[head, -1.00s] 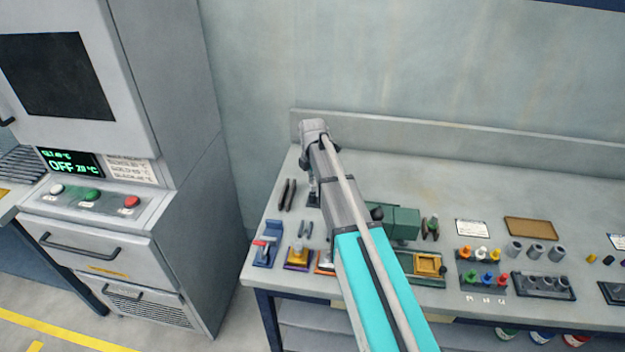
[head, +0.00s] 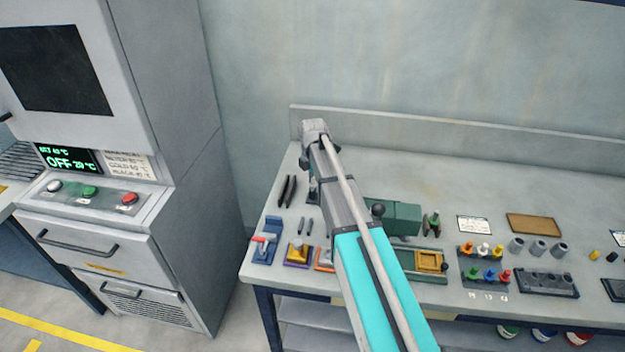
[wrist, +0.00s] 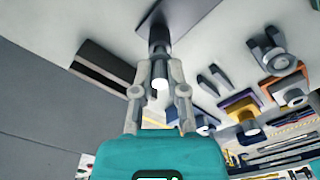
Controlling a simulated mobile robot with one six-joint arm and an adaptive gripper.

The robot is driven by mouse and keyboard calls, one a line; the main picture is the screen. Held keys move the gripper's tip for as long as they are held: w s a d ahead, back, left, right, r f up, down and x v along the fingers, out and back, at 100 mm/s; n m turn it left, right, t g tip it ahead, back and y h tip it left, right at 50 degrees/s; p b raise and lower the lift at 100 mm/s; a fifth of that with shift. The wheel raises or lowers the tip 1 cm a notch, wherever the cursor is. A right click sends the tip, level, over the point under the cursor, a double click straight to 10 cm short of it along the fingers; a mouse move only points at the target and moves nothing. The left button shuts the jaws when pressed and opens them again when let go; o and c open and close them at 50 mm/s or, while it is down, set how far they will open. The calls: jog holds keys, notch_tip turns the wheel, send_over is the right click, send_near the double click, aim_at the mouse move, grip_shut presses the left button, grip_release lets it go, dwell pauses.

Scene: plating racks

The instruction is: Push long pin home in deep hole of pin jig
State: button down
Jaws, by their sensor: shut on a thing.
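My gripper (wrist: 160,80) points down at the back left of the bench and is shut on a slim thing with a pale round end, which looks like the long pin (wrist: 160,86). Past the fingertips, in the wrist view, stands a dark block (wrist: 183,14), which looks like the pin jig. A sliver of a dark block (head: 313,197) also shows beside my arm in the head view. The fingers hide the hole, and I cannot tell how deep the pin sits. In the head view my own arm covers most of the gripper and pin.
Two dark bars (head: 287,190) lie left of the jig. Two short grey pins (head: 305,226) lie in front. A blue fixture with a red handle (head: 265,243), a yellow-topped fixture (head: 297,252) and a green machine (head: 400,218) stand nearby. The bench's back right is clear.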

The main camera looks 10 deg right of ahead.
jog(key=shift+f+b, duration=0.85)
jog(key=shift+f, duration=0.05)
jog(key=c, duration=0.6)
grip_release()
jog(key=shift+r, duration=0.15)
notch_tip(320, 180, up, 10)
jog(key=p, duration=1)
jog(key=shift+r+p, duration=0.15)
jog(key=shift+p, duration=0.2)
jog(key=s+a, duration=0.2)
jog(key=s, duration=0.2)
jog(key=s+a+r+p, duration=0.1)
jog(key=s+a, duration=0.2)
jog(key=s, duration=0.2)
jog(key=s+a, duration=0.2)
jog(key=s, duration=0.2)
jog(key=shift+s+a+r, duration=0.15)
jog(key=shift+s+r, duration=0.05)
jog(key=shift+r, duration=0.05)
